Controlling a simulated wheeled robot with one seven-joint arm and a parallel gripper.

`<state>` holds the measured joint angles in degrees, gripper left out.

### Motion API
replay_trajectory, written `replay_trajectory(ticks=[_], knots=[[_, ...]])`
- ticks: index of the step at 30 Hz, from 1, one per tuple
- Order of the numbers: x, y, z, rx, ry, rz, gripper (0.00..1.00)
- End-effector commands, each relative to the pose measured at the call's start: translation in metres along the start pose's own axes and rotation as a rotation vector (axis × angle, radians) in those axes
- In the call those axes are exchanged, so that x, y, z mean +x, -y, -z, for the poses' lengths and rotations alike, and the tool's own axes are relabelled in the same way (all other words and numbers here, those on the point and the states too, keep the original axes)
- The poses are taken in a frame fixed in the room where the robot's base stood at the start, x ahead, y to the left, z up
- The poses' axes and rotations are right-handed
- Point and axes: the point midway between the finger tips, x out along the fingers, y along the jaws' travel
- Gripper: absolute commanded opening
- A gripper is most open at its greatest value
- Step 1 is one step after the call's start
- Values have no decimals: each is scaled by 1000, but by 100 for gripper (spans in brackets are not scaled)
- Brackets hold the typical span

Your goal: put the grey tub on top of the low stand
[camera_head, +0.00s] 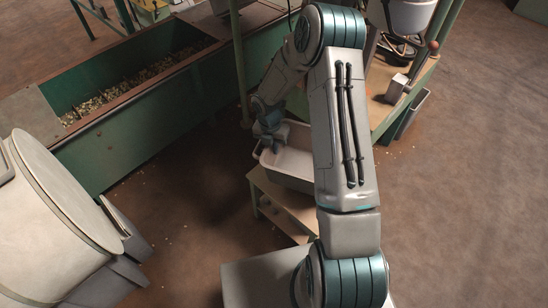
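The grey tub (289,165) is open-topped and looks upright, left of my arm in the head view. My arm hides its right part. It is at or just above the top of the low stand (283,197), a small wooden stand with legs. I cannot tell whether the tub touches the stand. My gripper (268,140) is at the tub's far left rim. Its fingertips are too small and shaded to show whether they are shut on the rim.
A green hopper (130,115) holding nuts runs along the left. A big pale drum (60,205) stands at the lower left. A green-framed bench (395,105) is behind my arm at the right. The brown floor at the right is clear.

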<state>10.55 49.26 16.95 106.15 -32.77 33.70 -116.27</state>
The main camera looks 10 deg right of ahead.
Motion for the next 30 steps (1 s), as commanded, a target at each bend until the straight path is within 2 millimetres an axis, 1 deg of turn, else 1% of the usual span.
replay_trajectory(ticks=[5,12,13,25,26,27,28,30], knots=[[10,-1,0,-1,0,2,0],[43,-4,0,-1,0,2,0],[46,-5,0,-1,0,1,0],[51,-5,0,0,1,1,0],[52,-5,0,0,0,0,6],[51,-5,0,0,0,0,17],[51,-5,0,0,0,0,25],[51,-5,0,0,0,0,25]])
